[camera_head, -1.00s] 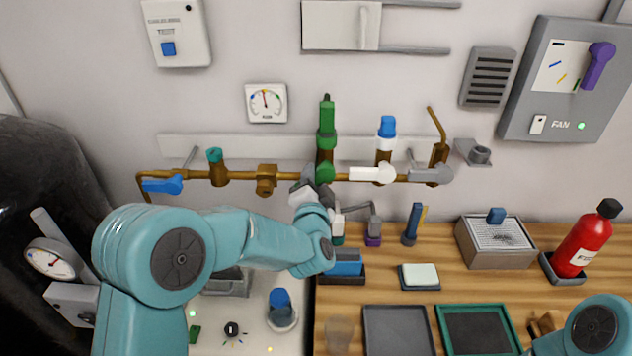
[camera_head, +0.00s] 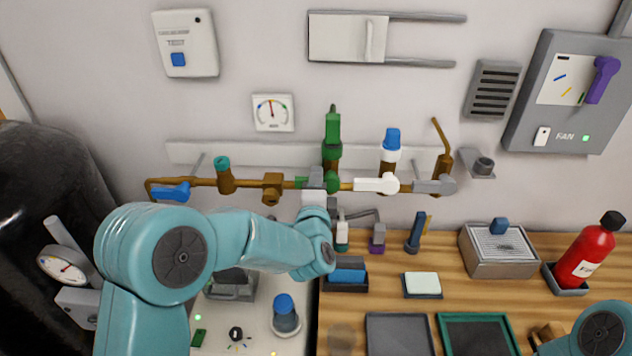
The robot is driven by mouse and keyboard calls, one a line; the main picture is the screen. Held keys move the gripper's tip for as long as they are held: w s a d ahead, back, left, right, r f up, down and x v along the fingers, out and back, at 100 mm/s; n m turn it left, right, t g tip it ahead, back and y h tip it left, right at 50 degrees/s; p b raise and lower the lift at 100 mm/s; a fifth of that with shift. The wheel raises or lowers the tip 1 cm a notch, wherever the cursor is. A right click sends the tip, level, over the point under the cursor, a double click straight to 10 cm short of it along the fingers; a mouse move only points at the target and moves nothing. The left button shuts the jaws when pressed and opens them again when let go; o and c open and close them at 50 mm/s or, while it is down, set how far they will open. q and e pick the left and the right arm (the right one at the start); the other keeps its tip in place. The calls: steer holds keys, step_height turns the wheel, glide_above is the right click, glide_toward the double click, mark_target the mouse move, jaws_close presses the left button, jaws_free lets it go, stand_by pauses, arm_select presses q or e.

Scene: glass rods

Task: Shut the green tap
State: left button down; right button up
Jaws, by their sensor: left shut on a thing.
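The green tap (camera_head: 332,182) sits on the brass pipe, below an upright green fitting (camera_head: 332,135). Its green lever points left, lying about along the pipe. My left gripper (camera_head: 315,180) is shut on the lever and hides its middle; the lever's green end shows just left of the fingers. My left arm reaches up to it from the lower left. My right gripper is out of view; only a teal part of my right arm shows at the lower right.
On the same pipe are a blue lever (camera_head: 170,193) at left, and a white lever (camera_head: 372,184) and a grey lever (camera_head: 430,187) close on the right. A wooden bench (camera_head: 400,258) below holds trays and a red extinguisher (camera_head: 586,256).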

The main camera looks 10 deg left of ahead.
arm_select(q)
steer(key=shift+d, duration=0.1)
stand_by(0.3)
steer(key=c, duration=0.9)
jaws_free()
steer(key=shift+s, duration=0.1)
steer(key=shift+s, duration=0.15)
steer(key=b+v, duration=0.4)
steer(key=v, duration=1.2)
